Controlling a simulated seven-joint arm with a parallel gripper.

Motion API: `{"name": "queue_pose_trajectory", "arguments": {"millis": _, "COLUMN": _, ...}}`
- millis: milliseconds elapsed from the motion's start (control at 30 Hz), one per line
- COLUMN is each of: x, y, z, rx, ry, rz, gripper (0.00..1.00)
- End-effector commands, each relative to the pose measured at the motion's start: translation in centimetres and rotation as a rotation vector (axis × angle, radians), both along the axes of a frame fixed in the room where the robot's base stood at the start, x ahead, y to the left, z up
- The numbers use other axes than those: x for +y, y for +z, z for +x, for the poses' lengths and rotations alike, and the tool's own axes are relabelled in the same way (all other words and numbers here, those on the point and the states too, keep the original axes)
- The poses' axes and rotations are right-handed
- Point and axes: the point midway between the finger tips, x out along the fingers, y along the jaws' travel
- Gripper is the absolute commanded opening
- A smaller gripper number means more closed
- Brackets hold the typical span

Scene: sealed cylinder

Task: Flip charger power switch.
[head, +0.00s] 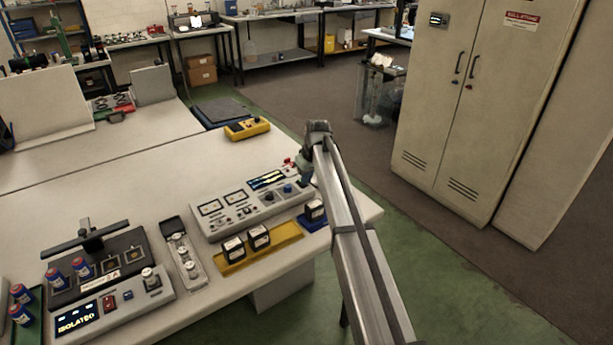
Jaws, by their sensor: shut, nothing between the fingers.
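A grey console (255,207) with two meters, a blue-lit display and a blue knob stands mid-bench. A second grey unit (130,302) at the front left has a display reading "ISOLATED", a red switch (109,302) and a large knob. A black cradle with blue cylinders adjoins it. I cannot tell from labels which unit is the charger. My gripper (306,179) is shut and empty, pointing down at the right end of the meter console. Small red parts show just left of it. My wrist hides that corner, so I cannot tell whether the fingers touch anything.
A yellow tray (234,268) with dark blocks and a blue block holder (312,222) sit in front of the console. A narrow grey tray (192,272) stands left of it. A yellow meter (247,129) lies behind. Bare bench lies behind the console; cabinets stand right.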

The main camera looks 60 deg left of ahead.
Motion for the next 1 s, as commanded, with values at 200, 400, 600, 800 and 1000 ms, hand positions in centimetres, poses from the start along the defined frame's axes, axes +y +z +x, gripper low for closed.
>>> {"name": "queue_pose_trajectory", "arguments": {"millis": 200, "x": -0.2, "y": -0.4, "z": 0.0, "rx": 0.000, "ry": 0.000, "rz": 0.043, "gripper": 0.00}}
{"name": "queue_pose_trajectory", "arguments": {"millis": 400, "x": 0.0, "y": -0.3, "z": 0.0, "rx": 0.000, "ry": 0.001, "rz": 0.042, "gripper": 0.00}}
{"name": "queue_pose_trajectory", "arguments": {"millis": 600, "x": 0.6, "y": 0.0, "z": 0.0, "rx": 0.000, "ry": 0.001, "rz": 0.042, "gripper": 0.00}}
{"name": "queue_pose_trajectory", "arguments": {"millis": 800, "x": 1.2, "y": 0.4, "z": 0.0, "rx": 0.000, "ry": 0.001, "rz": 0.041, "gripper": 0.00}}
{"name": "queue_pose_trajectory", "arguments": {"millis": 1000, "x": 1.2, "y": 0.4, "z": 0.0, "rx": 0.000, "ry": 0.000, "rz": 0.041, "gripper": 0.00}}
